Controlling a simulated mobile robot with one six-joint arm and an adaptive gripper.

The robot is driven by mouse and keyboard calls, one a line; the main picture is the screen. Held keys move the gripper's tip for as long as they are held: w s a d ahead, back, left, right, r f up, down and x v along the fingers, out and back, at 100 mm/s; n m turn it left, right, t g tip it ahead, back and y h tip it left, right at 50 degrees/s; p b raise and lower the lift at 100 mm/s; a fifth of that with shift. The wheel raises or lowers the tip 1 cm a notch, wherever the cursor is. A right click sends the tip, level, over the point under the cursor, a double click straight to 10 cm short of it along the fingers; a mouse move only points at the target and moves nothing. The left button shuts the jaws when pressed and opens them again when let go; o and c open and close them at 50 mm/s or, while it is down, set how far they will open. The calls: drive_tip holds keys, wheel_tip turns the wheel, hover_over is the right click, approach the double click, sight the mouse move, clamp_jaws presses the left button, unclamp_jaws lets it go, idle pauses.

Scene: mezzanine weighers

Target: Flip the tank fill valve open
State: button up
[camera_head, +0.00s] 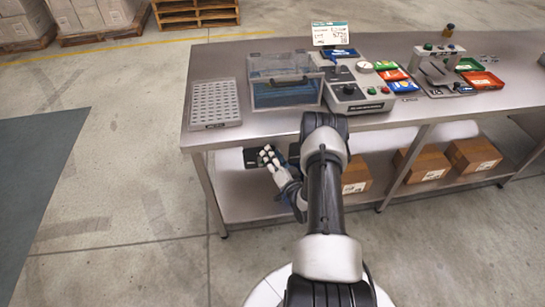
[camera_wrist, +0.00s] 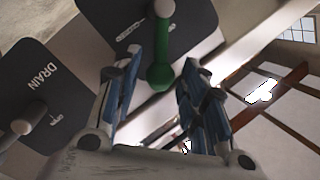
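In the wrist view a green lever handle (camera_wrist: 160,74) hangs from a light pivot on a dark plate (camera_wrist: 115,22). That plate's lettering is too small or cut off to read. A second dark plate (camera_wrist: 32,75) reads DRAIN and carries a grey lever (camera_wrist: 25,122). My gripper (camera_wrist: 162,64) is open, its blue-padded fingers on either side of the green handle's lower end in the picture. I see no clear contact. In the head view my gripper (camera_head: 267,156) is at the bench's front, beside a dark plate (camera_head: 251,158) below the top's edge.
The steel bench (camera_head: 225,135) carries a grey rack (camera_head: 215,102), a clear lidded box (camera_head: 284,80), a control box (camera_head: 357,99) and colored trays. Cardboard boxes (camera_head: 428,162) sit on its lower shelf. The floor to the left is clear; pallets (camera_head: 198,13) stand behind.

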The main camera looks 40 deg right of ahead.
clamp_jaws()
drive_tip(key=shift+a, duration=0.1)
idle(0.6)
drive_tip(key=shift+w+a+r+n+g+p, duration=0.2)
drive_tip(key=shift+a+r+n+p, duration=0.15)
drive_tip(key=shift+n, duration=0.25)
drive_tip(key=shift+w+a+r+n+g+p, duration=0.2)
drive_tip(key=shift+n+p, duration=0.2)
drive_tip(key=shift+n, duration=0.2)
drive_tip(key=shift+w+a+r+n+g+p, duration=0.1)
drive_tip(key=shift+w+a+n+g+p, duration=0.25)
drive_tip(key=shift+n, duration=0.4)
drive_tip(key=shift+w+a+r+n+g+p, duration=0.15)
drive_tip(key=shift+a+n, duration=0.25)
drive_tip(key=shift+n, duration=0.35)
drive_tip(key=shift+f, duration=0.1)
drive_tip(key=shift+o, duration=1.2)
unclamp_jaws()
